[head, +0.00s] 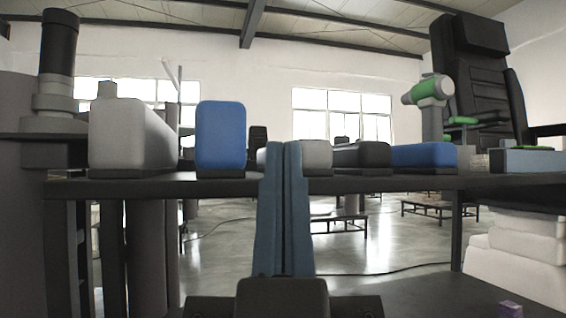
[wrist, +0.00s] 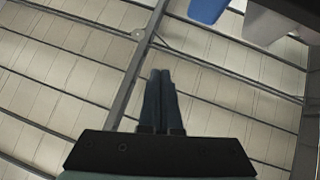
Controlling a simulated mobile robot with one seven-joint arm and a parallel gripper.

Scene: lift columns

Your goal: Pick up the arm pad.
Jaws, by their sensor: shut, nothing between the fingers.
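Several padded blocks that could be the arm pad stand in a row on the dark table (head: 250,185) in the head view. They are a large light grey pad (head: 128,138), an upright blue pad (head: 221,138), a smaller grey pad (head: 316,156), a black pad (head: 362,155) and a low blue pad (head: 423,156). I cannot tell which one is meant. My gripper (head: 285,146) points up in front of the table edge, shut and empty, between the upright blue pad and the smaller grey one, partly hiding what is behind. The wrist view shows its closed fingertips (wrist: 160,73) against the ceiling.
A black chair (head: 478,80) and a green-and-grey device (head: 430,95) stand at the right. A dark cylinder (head: 58,60) stands at the left. In the wrist view, a blue object (wrist: 208,10) and a pale one (wrist: 268,22) show at the top.

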